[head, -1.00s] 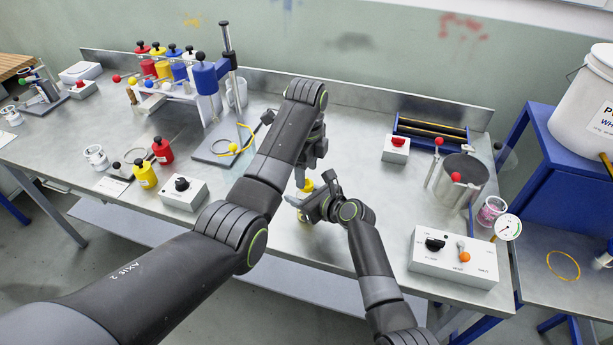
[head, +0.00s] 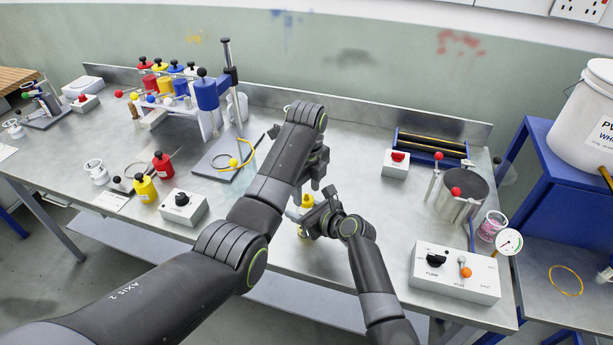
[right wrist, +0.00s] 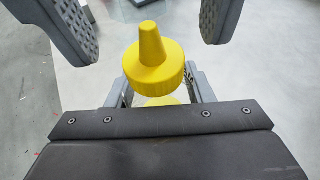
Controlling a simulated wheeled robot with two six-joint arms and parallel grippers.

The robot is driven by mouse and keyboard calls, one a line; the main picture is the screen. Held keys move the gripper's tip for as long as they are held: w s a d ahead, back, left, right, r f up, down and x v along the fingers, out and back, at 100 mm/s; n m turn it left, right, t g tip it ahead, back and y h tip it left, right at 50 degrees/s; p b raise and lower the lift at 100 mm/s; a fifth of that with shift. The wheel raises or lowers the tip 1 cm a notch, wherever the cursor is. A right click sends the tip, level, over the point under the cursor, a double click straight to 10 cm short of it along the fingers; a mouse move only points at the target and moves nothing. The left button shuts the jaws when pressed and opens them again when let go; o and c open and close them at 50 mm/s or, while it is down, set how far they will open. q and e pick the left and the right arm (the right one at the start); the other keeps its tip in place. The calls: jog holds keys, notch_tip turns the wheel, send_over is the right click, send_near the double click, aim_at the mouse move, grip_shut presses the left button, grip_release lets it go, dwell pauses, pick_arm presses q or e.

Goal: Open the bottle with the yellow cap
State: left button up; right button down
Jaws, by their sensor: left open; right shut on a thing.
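The bottle with the yellow cap (head: 306,201) stands near the front edge of the bench, partly hidden by my arms. In the right wrist view its cone-tipped yellow cap (right wrist: 153,68) is seen from above, with some yellow below it; whether the cap is seated I cannot tell. My right gripper (head: 311,218) is shut on the bottle below the cap; its fingers (right wrist: 158,92) show on either side. My left gripper (head: 318,178) is above and beside the cap, open. Its two textured fingers (right wrist: 158,25) flank the cone tip, apart from it.
A yellow bottle (head: 145,189) and a red bottle (head: 163,165) with black tops stand left, near a black-knob box (head: 183,206). A blue-cylinder stand (head: 210,95) is behind. Right are a metal pot (head: 460,195) and control box (head: 455,273).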

pick_arm(q)
jog(key=shift+f, duration=1.15)
jog(key=c, duration=1)
jog(key=shift+n, duration=1.7)
jog(key=o, duration=1.1)
jog(key=shift+c, duration=0.2)
jog(key=shift+r, duration=0.15)
